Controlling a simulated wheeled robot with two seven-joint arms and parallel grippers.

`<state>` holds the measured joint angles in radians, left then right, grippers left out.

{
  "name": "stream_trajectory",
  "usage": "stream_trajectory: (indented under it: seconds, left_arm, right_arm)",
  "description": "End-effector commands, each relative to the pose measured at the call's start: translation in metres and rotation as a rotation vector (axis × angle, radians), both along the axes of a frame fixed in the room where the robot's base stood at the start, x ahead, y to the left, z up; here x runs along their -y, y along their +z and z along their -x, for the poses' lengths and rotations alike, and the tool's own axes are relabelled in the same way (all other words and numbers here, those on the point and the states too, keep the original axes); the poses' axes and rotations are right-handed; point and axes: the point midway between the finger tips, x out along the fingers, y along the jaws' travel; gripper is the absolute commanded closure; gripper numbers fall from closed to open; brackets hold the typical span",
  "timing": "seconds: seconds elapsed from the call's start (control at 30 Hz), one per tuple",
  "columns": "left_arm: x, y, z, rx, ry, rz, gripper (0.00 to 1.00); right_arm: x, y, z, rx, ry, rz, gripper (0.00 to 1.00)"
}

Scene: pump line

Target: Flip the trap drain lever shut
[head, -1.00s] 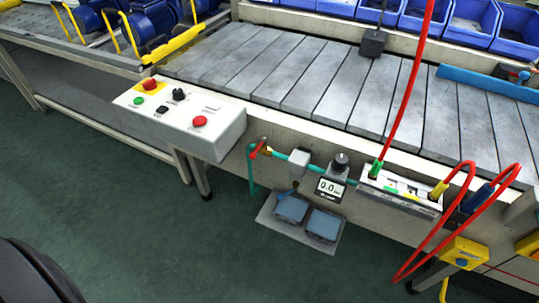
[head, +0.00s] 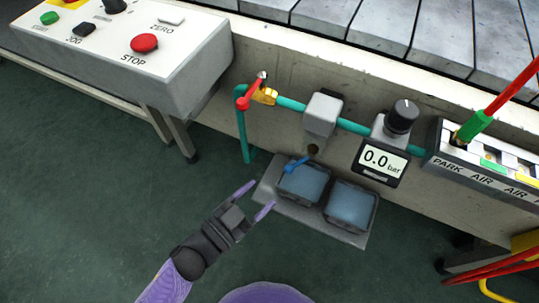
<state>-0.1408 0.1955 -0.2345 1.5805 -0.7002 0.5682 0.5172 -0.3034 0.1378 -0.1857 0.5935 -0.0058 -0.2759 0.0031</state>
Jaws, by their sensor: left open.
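The trap drain lever is a small blue handle (head: 295,164) under the grey trap body (head: 322,114) on the teal air pipe, in the head view. It points to the left and slightly down from a dark drain fitting (head: 313,149). My left gripper (head: 256,199) is open and empty, below and to the left of the lever and apart from it. Its two fingers point up and to the right. My right gripper does not show.
A red valve lever (head: 249,95) sits left of the trap. A regulator display (head: 380,162) reads 0.0 bar. A control box (head: 185,75) with a red STOP button stands at upper left.

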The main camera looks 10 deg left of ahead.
Motion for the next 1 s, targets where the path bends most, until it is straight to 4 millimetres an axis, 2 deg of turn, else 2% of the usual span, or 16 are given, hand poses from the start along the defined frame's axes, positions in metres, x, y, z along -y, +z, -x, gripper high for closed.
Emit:
stream_trajectory:
  seconds: [0.13,0.33,0.5,0.7,0.73,0.77,1.0]
  left_arm:
    - [0.020,-0.001,-0.027,0.004,0.001,0.002,0.35]
    - [0.045,-0.001,-0.061,0.000,0.003,-0.001,0.35]
    - [0.054,0.002,-0.073,0.000,0.004,-0.002,0.35]
    - [0.054,0.003,-0.073,-0.001,0.005,-0.002,0.35]
    - [0.054,0.003,-0.073,-0.001,0.005,-0.002,0.38]
    - [0.054,0.003,-0.073,-0.001,0.005,-0.002,0.44]
    - [0.054,0.002,-0.073,-0.001,0.005,-0.002,0.95]
  right_arm:
    - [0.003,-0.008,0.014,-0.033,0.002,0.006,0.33]
    - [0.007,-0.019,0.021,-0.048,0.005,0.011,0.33]
    - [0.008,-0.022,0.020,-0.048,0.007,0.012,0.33]
    - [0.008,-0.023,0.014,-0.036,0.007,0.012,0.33]
    - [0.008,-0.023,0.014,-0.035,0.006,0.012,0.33]
    - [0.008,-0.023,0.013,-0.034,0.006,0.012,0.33]
    - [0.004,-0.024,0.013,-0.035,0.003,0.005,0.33]
